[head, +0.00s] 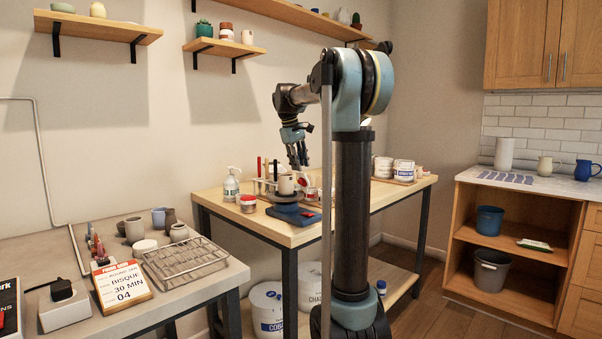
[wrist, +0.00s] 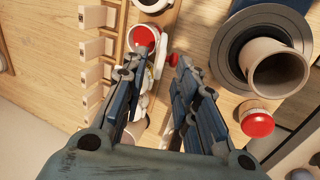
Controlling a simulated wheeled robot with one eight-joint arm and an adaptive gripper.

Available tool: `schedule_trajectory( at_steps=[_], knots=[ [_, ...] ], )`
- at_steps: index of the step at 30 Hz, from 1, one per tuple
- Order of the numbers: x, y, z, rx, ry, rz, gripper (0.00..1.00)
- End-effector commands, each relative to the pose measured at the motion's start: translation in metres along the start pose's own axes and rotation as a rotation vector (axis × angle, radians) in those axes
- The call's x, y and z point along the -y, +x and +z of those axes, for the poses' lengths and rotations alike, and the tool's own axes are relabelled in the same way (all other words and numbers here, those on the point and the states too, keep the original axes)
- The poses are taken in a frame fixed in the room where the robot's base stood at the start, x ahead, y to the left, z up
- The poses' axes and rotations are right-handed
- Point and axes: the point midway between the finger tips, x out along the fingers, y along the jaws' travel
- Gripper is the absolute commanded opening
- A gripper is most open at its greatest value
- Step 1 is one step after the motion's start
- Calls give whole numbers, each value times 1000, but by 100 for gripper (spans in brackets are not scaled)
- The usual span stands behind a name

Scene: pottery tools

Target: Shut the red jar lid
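My gripper (wrist: 155,72) is open, with its two fingers apart and pointing down over the wooden table in the wrist view. It also shows in the head view (head: 297,156), above the table. A round red lid or opening (wrist: 146,38) with a pale rim lies just beyond the fingertips. White parts beside it are partly hidden by the fingers, and I cannot tell whether it stands open. A second small jar with a red lid (wrist: 258,123) stands to the right. A red-labelled or red-lidded jar (head: 247,204) shows in the head view, left of the wheel.
A wheel (wrist: 236,45) with a pale cup (wrist: 280,68) on it stands right of the fingers. A notched wooden rack (wrist: 93,77) is close on the left. A white bottle (head: 231,184) stands at the table's left end. White tubs (head: 403,168) stand at the right.

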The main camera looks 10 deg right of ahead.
Motion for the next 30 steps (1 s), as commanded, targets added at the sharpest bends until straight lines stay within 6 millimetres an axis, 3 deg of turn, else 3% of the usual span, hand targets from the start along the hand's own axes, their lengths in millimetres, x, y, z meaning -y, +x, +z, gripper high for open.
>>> schedule_trajectory(
  at_steps=[3, 9, 19, 23, 30],
  knots=[
    [0, 16, 0, 0, 1, 0, 28],
    [0, 31, 0, 0, 1, 0, 28],
    [0, 33, 0, 0, 0, 0, 28],
    [0, 33, 0, 0, 0, 0, 0],
    [1, 33, 0, 0, 0, -1, 0]
  ],
)
